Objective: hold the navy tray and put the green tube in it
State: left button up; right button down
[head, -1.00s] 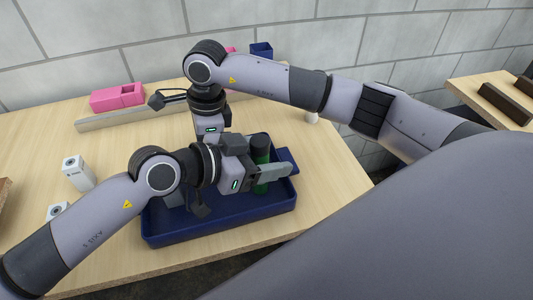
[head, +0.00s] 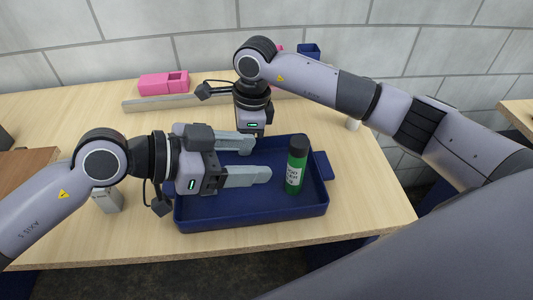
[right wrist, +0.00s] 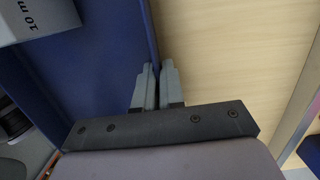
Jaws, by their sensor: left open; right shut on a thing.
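The green tube (head: 295,170) with a black cap and white label stands upright inside the navy tray (head: 250,216), towards its right end. My left gripper (head: 258,160) is open and empty over the tray; its fingers point right, with the tube just beyond their tips. My right gripper (right wrist: 156,78) is shut on the tray's far wall, seen in the right wrist view with the tray (right wrist: 105,55) on its left. In the head view my right gripper's fingertips are hard to see.
A pink block (head: 163,83) and a long grey bar (head: 165,103) lie at the back of the table (head: 372,205). A small navy container (head: 308,50) stands at the back. A pale box (head: 106,199) is partly hidden by my left arm.

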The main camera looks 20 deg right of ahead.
dwell(0.4)
jog(key=c, duration=1.2)
grip_release()
jog(key=shift+o, duration=0.2)
